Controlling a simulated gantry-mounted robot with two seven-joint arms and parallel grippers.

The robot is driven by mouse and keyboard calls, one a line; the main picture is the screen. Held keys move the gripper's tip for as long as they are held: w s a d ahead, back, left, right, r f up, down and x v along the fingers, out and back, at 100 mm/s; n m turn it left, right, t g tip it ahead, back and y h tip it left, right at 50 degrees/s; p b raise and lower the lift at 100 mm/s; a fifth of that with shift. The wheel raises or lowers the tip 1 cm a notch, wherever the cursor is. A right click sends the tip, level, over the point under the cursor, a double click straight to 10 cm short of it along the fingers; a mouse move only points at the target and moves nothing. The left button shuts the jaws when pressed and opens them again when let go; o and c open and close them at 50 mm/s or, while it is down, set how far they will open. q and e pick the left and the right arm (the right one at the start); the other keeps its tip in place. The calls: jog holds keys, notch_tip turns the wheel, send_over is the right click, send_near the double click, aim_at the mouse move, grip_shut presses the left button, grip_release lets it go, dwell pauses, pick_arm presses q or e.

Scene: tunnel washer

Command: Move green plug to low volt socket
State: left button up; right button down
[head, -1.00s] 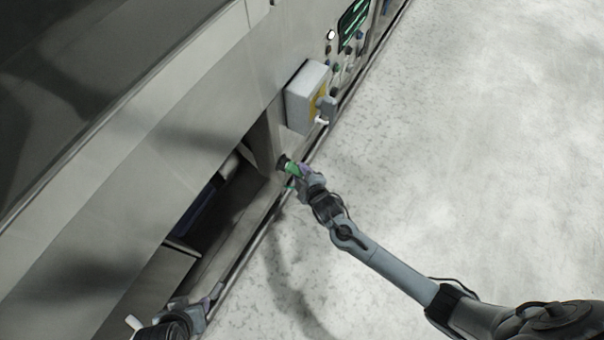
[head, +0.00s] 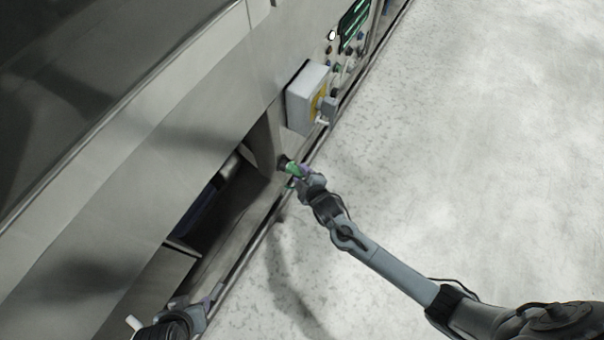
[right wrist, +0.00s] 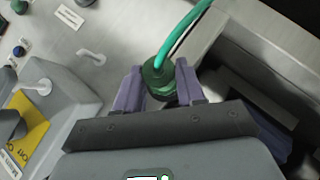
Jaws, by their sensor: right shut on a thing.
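The green plug (head: 291,168) is at the machine's lower panel in the head view, at the tip of my right arm. In the right wrist view the plug (right wrist: 158,82) sits between the two purple fingers of my right gripper (right wrist: 160,92), which is shut on it. A green cable (right wrist: 183,32) runs up from the plug. A dark round shape lies at the panel end of the plug in the head view; I cannot tell whether the plug is seated in it. No socket is readable as low volt. My left gripper (head: 214,293) is at the bottom left, its jaw state unclear.
A grey box with a yellow plate (head: 308,97) juts from the panel close above the plug; it also fills the left of the right wrist view (right wrist: 45,115). A dark open recess (head: 205,205) lies left of the plug. The floor (head: 470,150) at right is clear.

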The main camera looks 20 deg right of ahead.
jog(key=shift+s+d+r, duration=0.1)
jog(key=shift+d, duration=0.05)
jog(key=shift+s+d+p, duration=0.45)
jog(key=shift+s+p, duration=0.2)
jog(key=shift+p, duration=0.05)
jog(key=shift+s+d+p, duration=0.5)
jog(key=shift+s+p, duration=0.15)
jog(key=shift+s+d, duration=0.15)
jog(key=shift+s, duration=0.05)
jog(key=shift+s+d+p, duration=0.25)
jog(key=shift+s+p, duration=0.1)
jog(key=shift+p, duration=0.1)
